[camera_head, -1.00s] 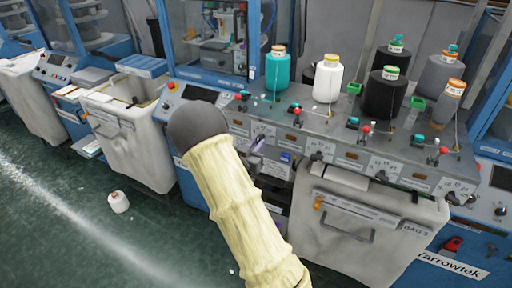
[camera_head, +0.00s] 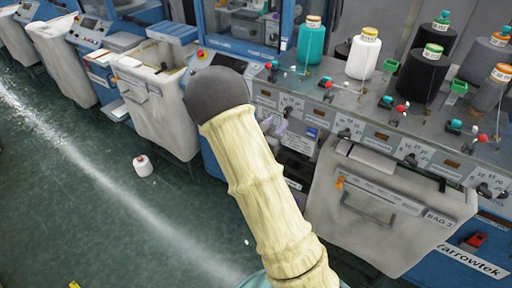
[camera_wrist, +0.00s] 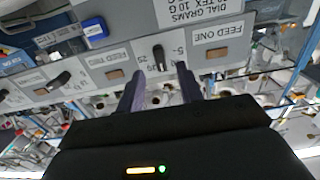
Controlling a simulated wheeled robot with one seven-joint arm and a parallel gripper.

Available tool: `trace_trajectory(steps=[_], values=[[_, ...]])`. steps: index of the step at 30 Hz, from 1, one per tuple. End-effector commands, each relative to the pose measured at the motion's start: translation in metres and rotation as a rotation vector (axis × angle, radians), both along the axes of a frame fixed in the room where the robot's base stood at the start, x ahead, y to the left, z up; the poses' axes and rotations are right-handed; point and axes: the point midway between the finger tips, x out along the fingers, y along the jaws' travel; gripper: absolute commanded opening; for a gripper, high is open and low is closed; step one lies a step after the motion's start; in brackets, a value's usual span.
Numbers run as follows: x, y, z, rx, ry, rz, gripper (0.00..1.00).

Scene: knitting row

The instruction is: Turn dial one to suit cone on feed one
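Dial one is a black knob (camera_wrist: 158,55) on the grey panel beside the FEED ONE label (camera_wrist: 210,38), which appears upside down in the wrist view. My gripper (camera_wrist: 161,70) is open. Its two purple fingers point at the panel, one on each side of the knob in the picture; I cannot tell whether they touch it.
A second dial (camera_wrist: 60,80) sits by the FEED TWO label (camera_wrist: 101,60). A white cone (camera_head: 362,58) and several dark and grey cones stand to the right. A bag (camera_head: 375,235) hangs below the panel. A small white cone (camera_head: 142,166) lies on the floor.

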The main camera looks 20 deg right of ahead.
Motion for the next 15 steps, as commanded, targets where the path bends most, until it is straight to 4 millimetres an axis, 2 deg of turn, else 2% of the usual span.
trace_trajectory(steps=[3, 15], values=[[-0.015, 0.021, -0.003, 0.001, 0.0, 0.004, 0.36], [-0.063, 0.082, -0.002, 0.001, 0.001, 0.004, 0.36]])
